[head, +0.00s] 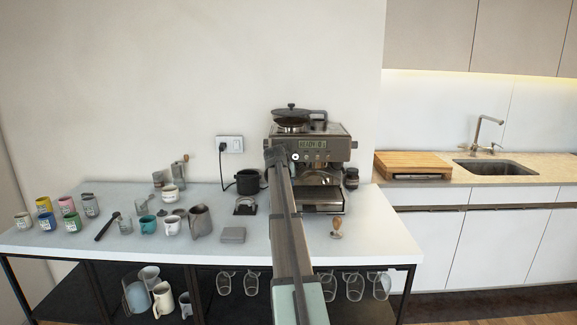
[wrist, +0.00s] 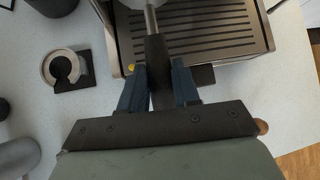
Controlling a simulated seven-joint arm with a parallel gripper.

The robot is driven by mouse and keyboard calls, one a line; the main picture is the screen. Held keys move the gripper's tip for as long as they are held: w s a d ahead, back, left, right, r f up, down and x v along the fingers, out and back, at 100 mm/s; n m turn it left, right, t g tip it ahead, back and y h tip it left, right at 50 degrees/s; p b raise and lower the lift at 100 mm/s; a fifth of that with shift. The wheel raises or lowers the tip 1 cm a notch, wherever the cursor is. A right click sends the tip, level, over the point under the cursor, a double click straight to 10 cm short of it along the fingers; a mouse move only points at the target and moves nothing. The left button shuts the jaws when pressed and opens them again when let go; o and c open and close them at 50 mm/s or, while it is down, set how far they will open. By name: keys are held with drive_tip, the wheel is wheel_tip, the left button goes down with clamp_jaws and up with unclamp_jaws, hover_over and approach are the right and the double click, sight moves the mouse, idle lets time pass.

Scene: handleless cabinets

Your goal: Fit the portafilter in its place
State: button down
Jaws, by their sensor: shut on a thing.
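In the wrist view my gripper (wrist: 159,88) is shut on the dark handle of the portafilter (wrist: 155,55). The handle points away from me, and a metal neck runs from it to a round metal part at the top edge, mostly cut off. The coffee machine (head: 338,149) stands at the back of the white table in the head view. Its drip tray (wrist: 215,30) lies below and to the right of the portafilter in the wrist view. My arm covers the machine's left front in the head view, hiding the portafilter. I cannot tell whether its head touches the machine.
A dark round stand (wrist: 84,72) sits left of the machine. A wood-handled tool (head: 337,225) stands in front of it. A grey pitcher (head: 200,221), a grey box (head: 233,235) and several cups and jars fill the table's left. The table's right end (head: 385,225) is clear.

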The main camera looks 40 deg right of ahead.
drive_tip(key=shift+r, duration=0.1)
drive_tip(key=c, duration=0.7)
unclamp_jaws()
drive_tip(key=shift+c, duration=0.2)
drive_tip(key=v, duration=1.3)
drive_tip(key=shift+a+r, duration=0.25)
drive_tip(key=shift+s, duration=0.15)
